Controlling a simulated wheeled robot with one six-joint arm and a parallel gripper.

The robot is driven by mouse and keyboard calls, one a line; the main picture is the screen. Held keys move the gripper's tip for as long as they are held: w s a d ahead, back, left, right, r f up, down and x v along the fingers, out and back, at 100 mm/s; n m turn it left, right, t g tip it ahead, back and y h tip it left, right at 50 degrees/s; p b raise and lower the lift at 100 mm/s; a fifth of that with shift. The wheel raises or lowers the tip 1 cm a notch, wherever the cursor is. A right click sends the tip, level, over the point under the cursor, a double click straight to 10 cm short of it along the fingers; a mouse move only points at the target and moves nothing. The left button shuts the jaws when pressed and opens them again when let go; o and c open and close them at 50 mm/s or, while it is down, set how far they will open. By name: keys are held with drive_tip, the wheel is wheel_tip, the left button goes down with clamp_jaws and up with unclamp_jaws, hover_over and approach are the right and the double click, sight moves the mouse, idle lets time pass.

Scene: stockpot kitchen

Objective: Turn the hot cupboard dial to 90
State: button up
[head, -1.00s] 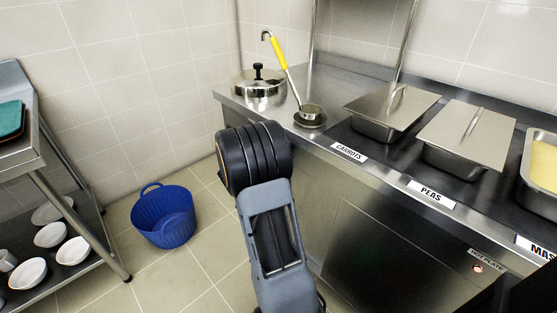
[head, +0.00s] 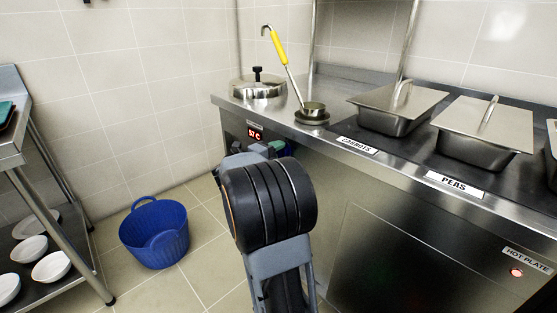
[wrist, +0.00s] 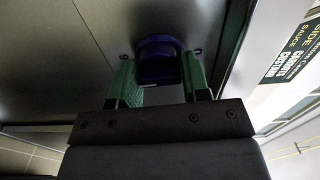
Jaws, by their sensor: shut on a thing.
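The hot cupboard (head: 355,225) is the steel counter unit on the right in the head view. Its red display (head: 257,135) on the left end of the front reads what looks like 57 C. The dial (wrist: 158,47) is a dark blue knob in the wrist view, on a dark steel panel. My gripper (wrist: 160,75) has its two green fingers on either side of the dial, closed on it.
A ladle with a yellow handle (head: 278,48) and a lidded pot (head: 258,84) stand on the counter. Lidded pans (head: 398,105) sit to the right. A blue basket (head: 155,234) is on the floor at left, near a rack (head: 55,185) with bowls.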

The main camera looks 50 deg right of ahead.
drive_tip(key=shift+m, duration=0.4)
drive_tip(key=o, duration=0.9)
drive_tip(key=a+p, duration=0.1)
drive_tip(key=a, duration=0.3)
drive_tip(key=a+p, duration=0.1)
drive_tip(key=a, duration=0.4)
drive_tip(key=w+a+p, duration=0.1)
drive_tip(key=a, duration=0.4)
drive_tip(key=shift+d, duration=0.1)
